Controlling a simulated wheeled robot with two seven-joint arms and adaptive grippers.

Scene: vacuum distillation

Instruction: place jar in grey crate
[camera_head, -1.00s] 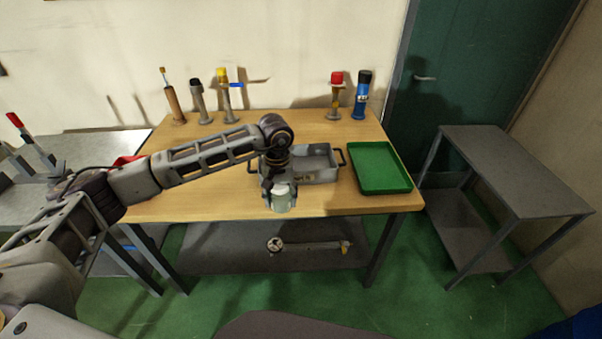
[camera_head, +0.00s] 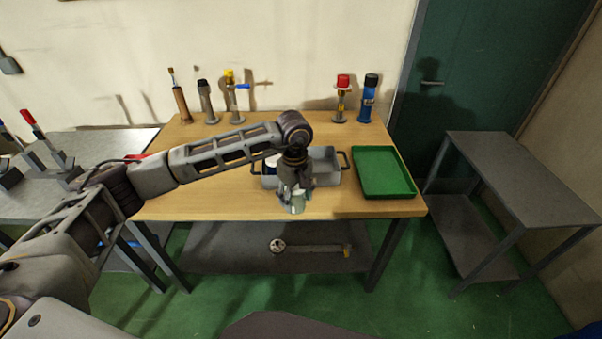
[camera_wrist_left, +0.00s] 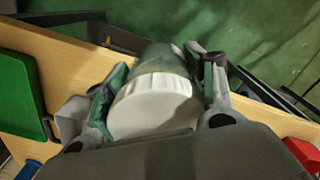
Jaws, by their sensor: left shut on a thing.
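The jar (camera_head: 297,204) is a pale greenish, see-through container. It shows large in the left wrist view with its white ribbed lid (camera_wrist_left: 153,103) toward the camera. My left gripper (camera_head: 295,195) is shut on it, with a finger on each side. The gripper holds the jar at the table's front edge, in front of the grey crate (camera_head: 327,166). The crate is a shallow open box with dark handles at its ends, and my wrist hides part of it. My right gripper is not in view.
A green tray (camera_head: 383,172) lies right of the crate. Several stands with coloured tops line the table's back edge, including a blue one (camera_head: 367,100). A white and dark blue item (camera_head: 270,163) shows at the crate's left end. The wooden table (camera_head: 200,205) is clear at front left.

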